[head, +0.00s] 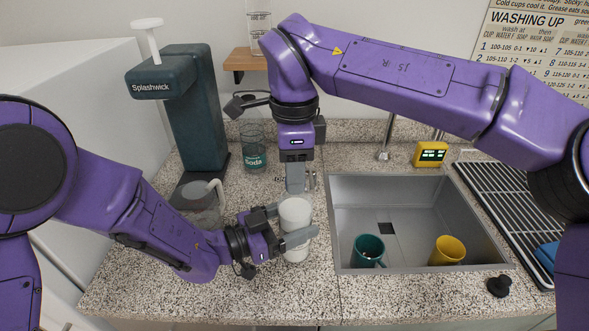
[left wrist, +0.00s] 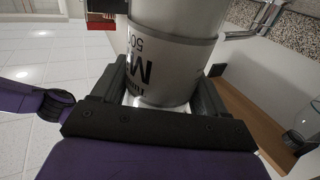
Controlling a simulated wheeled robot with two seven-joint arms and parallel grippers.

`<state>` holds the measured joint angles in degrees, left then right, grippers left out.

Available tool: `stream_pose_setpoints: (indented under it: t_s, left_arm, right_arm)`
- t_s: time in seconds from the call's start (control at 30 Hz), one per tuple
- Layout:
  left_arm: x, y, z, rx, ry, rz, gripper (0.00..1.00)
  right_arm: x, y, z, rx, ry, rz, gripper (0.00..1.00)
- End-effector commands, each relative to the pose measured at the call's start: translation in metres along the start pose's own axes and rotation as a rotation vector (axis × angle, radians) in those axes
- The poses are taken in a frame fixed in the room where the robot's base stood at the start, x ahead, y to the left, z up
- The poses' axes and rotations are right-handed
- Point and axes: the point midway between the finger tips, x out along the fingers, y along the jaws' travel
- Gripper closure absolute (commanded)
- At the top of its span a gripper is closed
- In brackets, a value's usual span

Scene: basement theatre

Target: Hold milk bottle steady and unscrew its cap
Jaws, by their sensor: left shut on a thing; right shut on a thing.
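The white milk bottle (head: 295,213) stands upright on the speckled counter, just left of the sink. My left gripper (head: 292,238) comes from the left and is shut around the bottle's body. In the left wrist view the milk bottle (left wrist: 172,68) fills the space between the two black fingers (left wrist: 160,95), with part of its printed label showing. My right gripper (head: 299,187) points down from above and is shut at the bottle's top. The cap is hidden by the right fingers, so its thread and seating cannot be seen.
The steel sink (head: 350,190) lies to the right, with a teal mug (head: 369,250) and a yellow cup (head: 447,250) in it. A dark green Splashwick soda machine (head: 200,110) and a Soda glass (head: 254,155) stand behind at left. A drying rack (head: 490,190) is at right.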

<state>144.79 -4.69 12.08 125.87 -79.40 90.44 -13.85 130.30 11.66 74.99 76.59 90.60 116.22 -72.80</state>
Motion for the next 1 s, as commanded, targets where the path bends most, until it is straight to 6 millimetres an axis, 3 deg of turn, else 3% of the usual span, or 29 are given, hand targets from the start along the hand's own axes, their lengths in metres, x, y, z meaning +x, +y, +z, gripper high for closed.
stream_pose_setpoints:
  t_s: [0.1,0.3,1.0]
  left_arm:
    - [0.0007,0.0019,-0.0003,0.003,0.000,0.006,1.00]
    - [0.0008,0.0020,-0.0002,0.003,-0.001,0.006,1.00]
    - [0.0006,0.0011,-0.0005,0.002,0.000,0.004,1.00]
  right_arm:
    - [-0.0008,-0.0005,-0.0003,-0.338,0.000,-0.006,1.00]
    - [-0.0010,0.0001,-0.0006,-0.684,0.000,-0.006,1.00]
    - [-0.0025,0.0002,-0.0007,-0.699,0.000,-0.006,1.00]
